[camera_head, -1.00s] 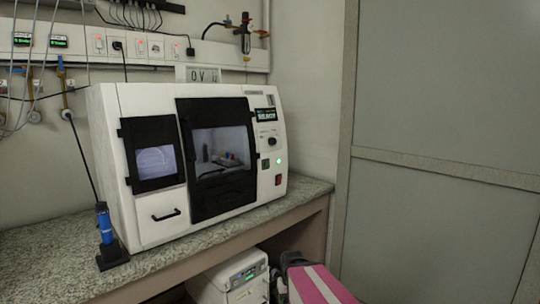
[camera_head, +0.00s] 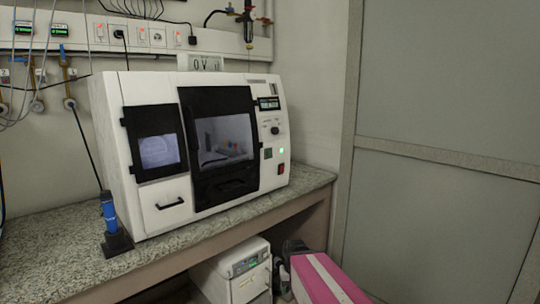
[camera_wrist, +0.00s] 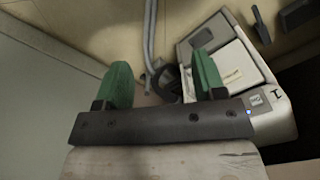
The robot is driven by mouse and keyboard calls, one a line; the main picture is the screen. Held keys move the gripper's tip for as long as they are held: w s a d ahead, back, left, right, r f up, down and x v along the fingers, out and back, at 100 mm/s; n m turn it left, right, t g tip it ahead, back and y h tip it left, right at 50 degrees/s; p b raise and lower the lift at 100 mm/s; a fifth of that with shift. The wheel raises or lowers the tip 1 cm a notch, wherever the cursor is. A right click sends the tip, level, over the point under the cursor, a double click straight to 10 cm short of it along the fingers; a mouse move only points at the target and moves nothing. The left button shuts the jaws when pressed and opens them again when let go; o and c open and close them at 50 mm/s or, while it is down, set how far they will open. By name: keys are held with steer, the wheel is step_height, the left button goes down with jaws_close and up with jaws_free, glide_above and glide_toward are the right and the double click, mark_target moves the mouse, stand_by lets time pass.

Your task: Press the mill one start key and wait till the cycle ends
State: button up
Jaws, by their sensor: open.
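The white mill (camera_head: 160,216) stands on the speckled bench in the head view, with its dark front door (camera_head: 220,178) shut. Its right-hand panel holds a small display (camera_head: 268,103), a dark knob (camera_head: 275,130), a lit green light (camera_head: 281,151), a dark square key (camera_head: 268,153) and a red switch (camera_head: 281,168). I cannot read which key is the start key. My gripper (camera_wrist: 160,82) shows in the wrist view with its two green fingers apart and nothing between them. It is not in the head view, and the mill's panel is not recognisable in the wrist view.
A blue tool (camera_head: 109,212) stands in a black base left of the mill. A white unit (camera_head: 238,272) sits under the bench (camera_head: 75,258), beside a pink-and-white box (camera_head: 322,278). A grey partition (camera_head: 445,80) closes the right side. A white device (camera_wrist: 222,65) lies beyond my fingers.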

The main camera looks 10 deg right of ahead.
jaws_close()
stand_by(1.8)
